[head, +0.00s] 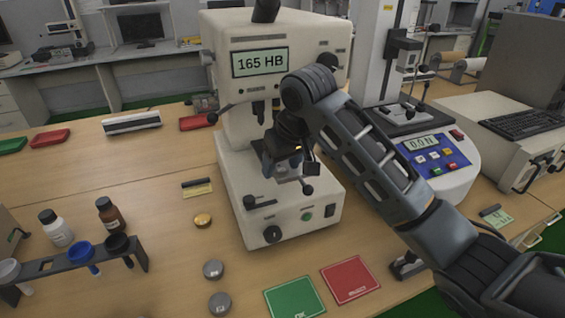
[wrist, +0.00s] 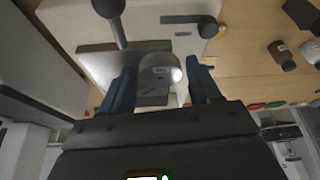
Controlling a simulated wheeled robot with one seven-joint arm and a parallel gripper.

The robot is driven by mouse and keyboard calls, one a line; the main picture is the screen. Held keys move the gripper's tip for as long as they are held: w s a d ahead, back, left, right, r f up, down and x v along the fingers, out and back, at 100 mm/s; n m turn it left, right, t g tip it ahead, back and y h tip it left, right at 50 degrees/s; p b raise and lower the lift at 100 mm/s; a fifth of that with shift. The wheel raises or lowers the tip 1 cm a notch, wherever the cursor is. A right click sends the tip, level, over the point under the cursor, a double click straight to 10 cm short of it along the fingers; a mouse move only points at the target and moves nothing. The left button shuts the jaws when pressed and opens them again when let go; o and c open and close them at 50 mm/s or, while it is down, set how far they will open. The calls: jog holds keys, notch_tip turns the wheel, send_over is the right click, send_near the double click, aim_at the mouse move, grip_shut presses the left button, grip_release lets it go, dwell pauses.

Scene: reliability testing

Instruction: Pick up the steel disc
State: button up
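A shiny round steel disc (wrist: 160,72) with a small dark label shows in the wrist view, at the hardness tester (head: 280,195). My gripper (wrist: 163,75) has one blue finger on each side of it, with a narrow gap on the right; contact on the left is unclear. In the head view my gripper (head: 287,168) is at the tester's test area, under the head reading 165 HB, and it hides the disc. Two more grey discs, an upper one (head: 213,269) and a lower one (head: 220,304), lie on the bench left of the tester, below a brass-coloured disc (head: 203,220).
A green OK mat (head: 294,298) and a red mat (head: 351,279) lie in front of the tester. A rack (head: 62,270) with cups and two bottles is at left. A force gauge stand (head: 430,150) stands right, behind my arm. The tester's levers are close to my gripper.

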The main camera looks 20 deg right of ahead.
jog(key=o, duration=0.3)
jog(key=shift+b+v, duration=0.3)
jog(key=shift+v, duration=3.6)
jog(key=shift+o, duration=0.2)
